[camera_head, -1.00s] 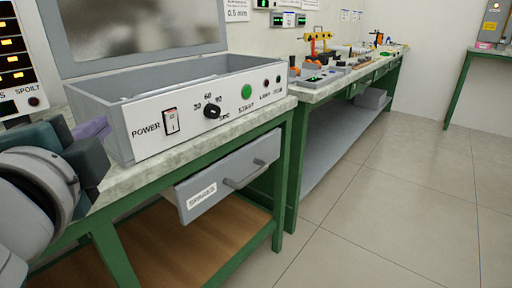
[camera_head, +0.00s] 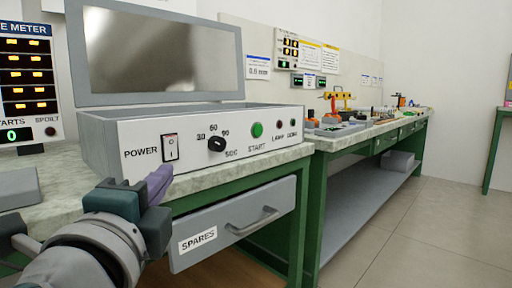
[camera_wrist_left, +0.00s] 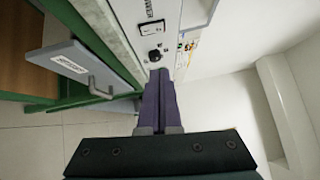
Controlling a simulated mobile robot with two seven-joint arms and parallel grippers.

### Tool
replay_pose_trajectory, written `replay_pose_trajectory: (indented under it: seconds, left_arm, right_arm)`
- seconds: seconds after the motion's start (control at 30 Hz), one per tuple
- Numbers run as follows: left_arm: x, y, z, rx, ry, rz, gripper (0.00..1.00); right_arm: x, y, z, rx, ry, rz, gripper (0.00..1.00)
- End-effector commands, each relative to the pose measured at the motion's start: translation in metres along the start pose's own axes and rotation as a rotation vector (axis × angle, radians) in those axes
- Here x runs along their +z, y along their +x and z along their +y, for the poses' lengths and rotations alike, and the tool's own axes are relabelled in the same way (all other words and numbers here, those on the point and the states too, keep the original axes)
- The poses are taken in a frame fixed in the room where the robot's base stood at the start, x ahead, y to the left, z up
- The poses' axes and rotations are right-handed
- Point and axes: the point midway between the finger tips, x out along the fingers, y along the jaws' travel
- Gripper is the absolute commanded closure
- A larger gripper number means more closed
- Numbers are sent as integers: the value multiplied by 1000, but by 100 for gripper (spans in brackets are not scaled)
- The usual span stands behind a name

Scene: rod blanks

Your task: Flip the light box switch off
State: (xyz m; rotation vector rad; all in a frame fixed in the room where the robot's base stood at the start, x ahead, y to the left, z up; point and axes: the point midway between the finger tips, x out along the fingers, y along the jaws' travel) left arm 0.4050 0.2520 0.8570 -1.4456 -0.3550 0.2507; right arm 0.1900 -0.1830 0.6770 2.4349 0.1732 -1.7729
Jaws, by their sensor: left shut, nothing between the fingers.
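The light box (camera_head: 135,170) is a grey box with a white front panel, standing on the bench with its lid raised. Its power switch (camera_head: 170,147) is a rocker in a dark frame beside the word POWER, left of the black dial (camera_head: 216,144). I cannot tell for sure which way the rocker is tipped. My left gripper (camera_head: 160,180) is shut and empty, just below and in front of the switch, apart from it. In the left wrist view the purple fingers (camera_wrist_left: 159,90) point toward the panel, with the dial at their tips and the switch (camera_wrist_left: 152,29) beyond. My right gripper is not in view.
The SPARES drawer (camera_head: 235,225) sticks out partly open below the box, right of my left gripper. A meter panel (camera_head: 28,85) stands at the left. Another bench (camera_head: 350,137) with tools runs off to the right. The floor at right is clear.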

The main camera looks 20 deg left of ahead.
Motion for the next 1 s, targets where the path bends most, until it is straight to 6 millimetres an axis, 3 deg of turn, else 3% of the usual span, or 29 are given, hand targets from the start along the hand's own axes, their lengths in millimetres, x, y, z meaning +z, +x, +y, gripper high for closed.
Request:
replay_pose_trajectory:
  seconds: [0.5, 0.7, 1.0]
  left_arm:
    - [1, 99, -1, -3, 0, -4, 100]
    - [22, 117, 0, -1, 2, -2, 100]
    - [29, 124, 0, 0, -1, -1, 100]
  right_arm:
    - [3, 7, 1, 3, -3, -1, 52]
    - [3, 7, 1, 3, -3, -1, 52]
    - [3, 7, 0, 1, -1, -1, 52]
